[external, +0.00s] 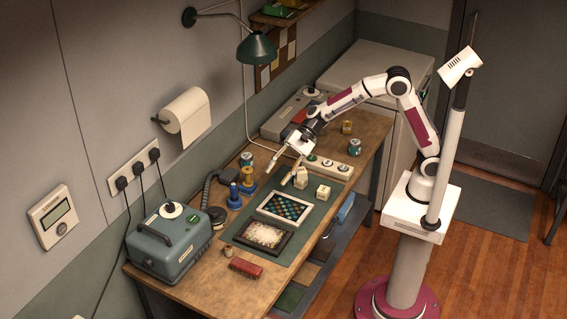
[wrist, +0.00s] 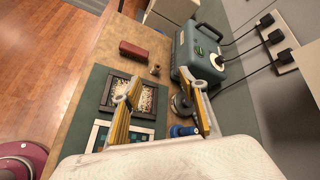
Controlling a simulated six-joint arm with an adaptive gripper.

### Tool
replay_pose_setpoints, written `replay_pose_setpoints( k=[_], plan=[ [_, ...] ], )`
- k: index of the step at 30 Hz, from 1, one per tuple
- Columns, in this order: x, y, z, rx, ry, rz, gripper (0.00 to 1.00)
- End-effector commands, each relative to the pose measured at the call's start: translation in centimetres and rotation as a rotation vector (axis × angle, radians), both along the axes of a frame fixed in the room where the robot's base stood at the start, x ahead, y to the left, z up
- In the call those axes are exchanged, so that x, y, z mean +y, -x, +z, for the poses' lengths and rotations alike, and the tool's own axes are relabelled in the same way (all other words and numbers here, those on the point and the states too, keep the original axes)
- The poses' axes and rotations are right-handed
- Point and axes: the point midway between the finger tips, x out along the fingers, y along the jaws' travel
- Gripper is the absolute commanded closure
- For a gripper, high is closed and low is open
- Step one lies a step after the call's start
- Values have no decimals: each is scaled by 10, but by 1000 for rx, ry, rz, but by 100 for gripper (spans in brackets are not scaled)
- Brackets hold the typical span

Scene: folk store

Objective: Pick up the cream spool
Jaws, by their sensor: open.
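Neither is clear in the wrist view. My gripper (external: 280,178) is open, pointing down over the far end of the mat, left of the cream pieces. In the wrist view its two yellow-sided fingers (wrist: 160,98) are wide apart with nothing held between them.
A white-framed checkered panel (external: 285,207) and a dark frame (external: 263,234) lie on the mat. A power strip (external: 325,166) is behind, a red brush (external: 246,267) and grey machine (external: 170,243) at the near end.

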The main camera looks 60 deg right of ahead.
Motion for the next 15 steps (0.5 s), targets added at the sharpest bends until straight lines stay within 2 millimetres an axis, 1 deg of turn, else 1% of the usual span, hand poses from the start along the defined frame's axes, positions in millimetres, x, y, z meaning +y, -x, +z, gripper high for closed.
replay_pose_setpoints(
  k=[1,3,8,15],
  plan=[
    [10,-5,-8,29,-18,-16,57],
    [22,-13,-17,68,-46,-43,57],
    [49,-29,-38,156,-105,-105,57],
    [87,-49,-77,293,-186,-204,57]
  ],
)
